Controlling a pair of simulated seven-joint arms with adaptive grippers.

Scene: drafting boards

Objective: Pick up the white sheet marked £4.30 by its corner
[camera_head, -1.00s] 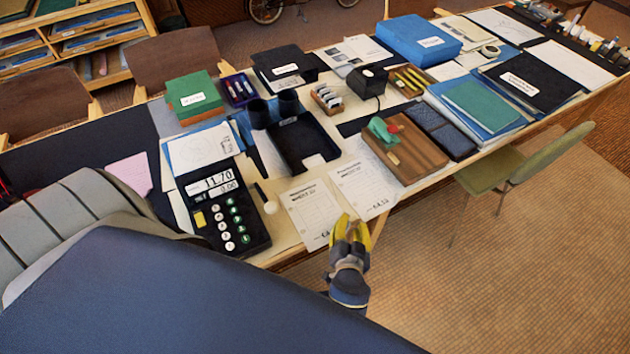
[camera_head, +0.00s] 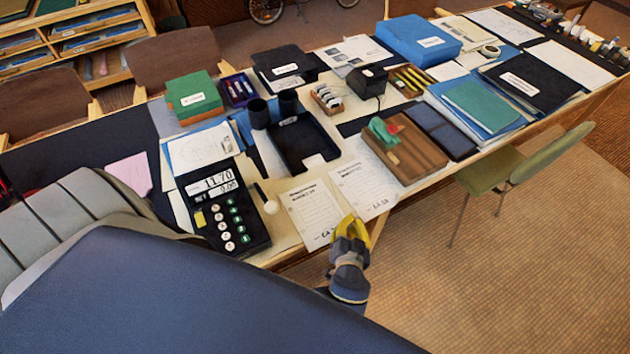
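Two white printed sheets lie side by side near the table's front edge, a left sheet (camera_head: 312,208) and a right sheet (camera_head: 362,186). Each has a handwritten mark near its lower edge, too small for me to tell which reads £4.30. My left gripper (camera_head: 352,227), with yellow fingertips, is at the front edge by the near corners of the two sheets. It covers a little of the area between them. I cannot tell whether the fingers touch paper or how far apart they are. My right gripper is not in view.
A black calculator (camera_head: 228,212) stands left of the sheets. A brown wooden case (camera_head: 418,158) is to the right and a black tray (camera_head: 305,146) behind. A green chair (camera_head: 540,165) stands at the front right. The floor in front is clear.

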